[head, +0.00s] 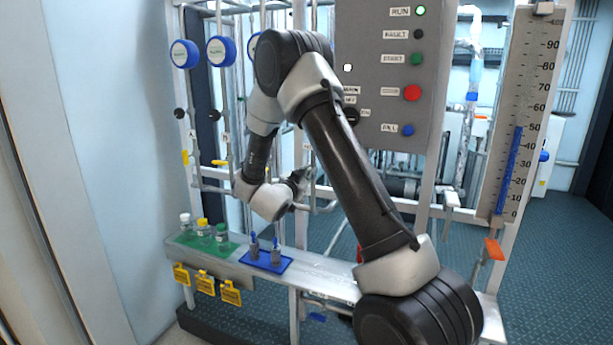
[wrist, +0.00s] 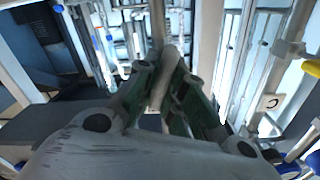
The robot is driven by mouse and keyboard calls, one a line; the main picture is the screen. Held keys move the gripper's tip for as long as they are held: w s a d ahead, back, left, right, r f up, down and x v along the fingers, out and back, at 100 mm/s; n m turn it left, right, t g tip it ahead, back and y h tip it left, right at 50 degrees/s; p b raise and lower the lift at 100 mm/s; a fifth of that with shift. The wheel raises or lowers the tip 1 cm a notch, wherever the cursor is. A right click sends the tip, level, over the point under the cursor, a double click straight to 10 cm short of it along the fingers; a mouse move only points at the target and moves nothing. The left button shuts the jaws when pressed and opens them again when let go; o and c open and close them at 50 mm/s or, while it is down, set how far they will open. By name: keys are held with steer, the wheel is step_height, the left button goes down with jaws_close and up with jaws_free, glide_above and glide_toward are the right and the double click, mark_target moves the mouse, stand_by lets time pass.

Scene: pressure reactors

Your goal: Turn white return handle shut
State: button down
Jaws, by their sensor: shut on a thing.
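My gripper (head: 301,178) is at the pipework behind the front shelf in the head view, left of the control panel. In the wrist view my gripper (wrist: 165,82) has its dark green-grey fingers closed on a pale, whitish handle (wrist: 168,62) that stands up between the fingertips. The fingers hide part of the handle. In the head view my arm and gripper cover the held handle, so its angle to its pipe cannot be told there.
The grey control panel (head: 387,75) hangs right of my gripper. Below are a shelf with a green mat (head: 186,238) holding capped bottles and a blue tray (head: 262,264). Vertical pipes stand close around my gripper. A level gauge (head: 518,120) is at the right.

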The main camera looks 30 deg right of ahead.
steer(key=m, duration=0.7)
steer(key=shift+s+d+f, duration=0.1)
steer(key=shift+f, duration=0.05)
steer(key=m, duration=0.6)
steer(key=shift+s+f, duration=0.1)
steer(key=shift+f, duration=0.1)
steer(key=shift+m, duration=0.4)
steer(key=c, duration=1.5)
jaws_free()
steer(key=v, duration=1.2)
